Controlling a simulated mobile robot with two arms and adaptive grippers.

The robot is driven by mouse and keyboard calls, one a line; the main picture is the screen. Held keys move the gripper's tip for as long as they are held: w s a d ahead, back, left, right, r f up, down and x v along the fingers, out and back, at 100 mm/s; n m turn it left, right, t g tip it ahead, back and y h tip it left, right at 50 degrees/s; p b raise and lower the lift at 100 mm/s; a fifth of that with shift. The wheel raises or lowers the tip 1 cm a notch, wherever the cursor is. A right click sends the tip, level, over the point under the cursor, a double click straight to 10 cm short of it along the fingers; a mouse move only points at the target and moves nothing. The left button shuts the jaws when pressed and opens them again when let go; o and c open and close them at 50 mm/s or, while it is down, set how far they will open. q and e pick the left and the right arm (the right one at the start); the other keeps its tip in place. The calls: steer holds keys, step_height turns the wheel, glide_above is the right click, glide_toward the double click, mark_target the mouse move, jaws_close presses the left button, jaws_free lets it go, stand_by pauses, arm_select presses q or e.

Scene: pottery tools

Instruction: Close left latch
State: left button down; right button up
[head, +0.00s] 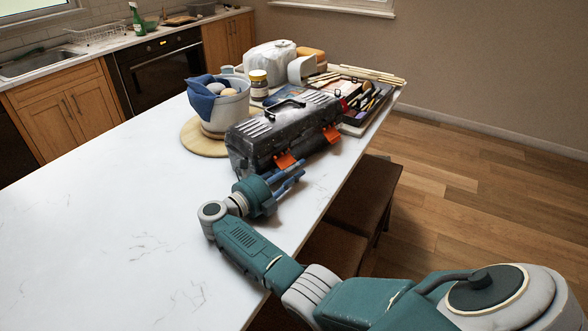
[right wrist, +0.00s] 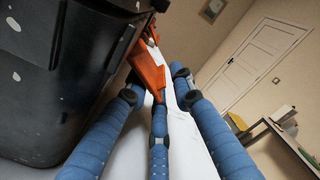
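A dark, paint-spotted toolbox (head: 262,133) with a lid and top handle stands on the white table. Two orange latches are on its front side. The left latch (head: 285,160) and the right latch (head: 331,133) both stick outward from the wall. My right gripper (head: 290,178) is just in front of the left latch, its blue fingers pointing along the box front. In the right wrist view, the fingers (right wrist: 158,92) are spread apart, with the near orange latch (right wrist: 147,72) by their tips; contact is unclear. The box wall (right wrist: 60,80) fills the left. My left gripper is not in view.
Behind the toolbox are a pot with blue cloth (head: 222,108) on a round board, a jar (head: 258,84), and a tray of tools (head: 368,98). Brown stools (head: 362,200) stand beside the table's right edge. The table's left part is clear.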

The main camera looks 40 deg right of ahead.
jaws_close()
steer(key=shift+s+r+n+b, duration=0.1)
steer(key=shift+n+b, duration=0.2)
steer(key=shift+b, duration=0.1)
stand_by(0.5)
steer(key=shift+s+r+n, duration=0.2)
steer(key=shift+r+n, duration=0.1)
steer(key=shift+n, duration=0.4)
steer(key=shift+s+d+r+n+p, duration=0.1)
steer(key=shift+s+r+n+p, duration=0.1)
steer(key=shift+r+n+p, duration=0.7)
steer(key=shift+s+r+n+p, duration=0.15)
steer(key=shift+n+p, duration=0.15)
steer(key=shift+n, duration=0.45)
steer(key=shift+r+n+p, duration=0.15)
steer(key=shift+n+p, duration=0.15)
steer(key=shift+n, duration=0.45)
